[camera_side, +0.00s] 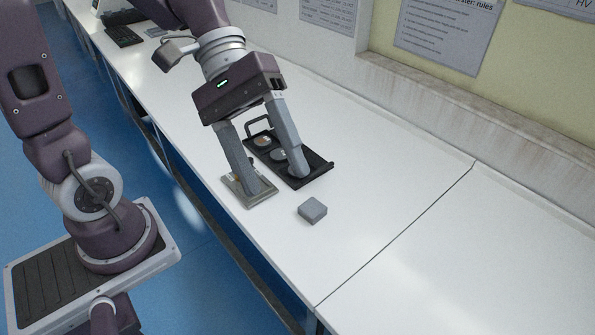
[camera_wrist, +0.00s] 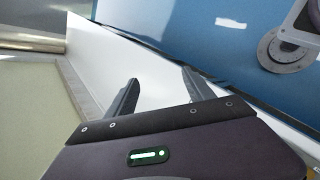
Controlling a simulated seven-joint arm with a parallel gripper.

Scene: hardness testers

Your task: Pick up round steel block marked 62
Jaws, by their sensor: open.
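A black tray (camera_side: 318,171) with a handle lies on the white bench in the side view. Round steel blocks sit in it, one toward the handle (camera_side: 263,141) and another (camera_side: 278,155) nearer my fingers. Their markings are too small to read, so I cannot tell which is 62. My gripper (camera_side: 277,182) is open and points down over the tray's near side. One finger is in front of the tray's near end, and the other is over a flat grey-beige plate (camera_side: 263,197). The wrist view shows the open fingers (camera_wrist: 160,76) with only white surface between them.
A grey square block (camera_side: 312,211) lies alone on the bench, right of the tray. The bench (camera_side: 400,190) is clear further right, up to a seam. A ledge and wall run along the back. A keyboard (camera_side: 122,35) is at the far left end.

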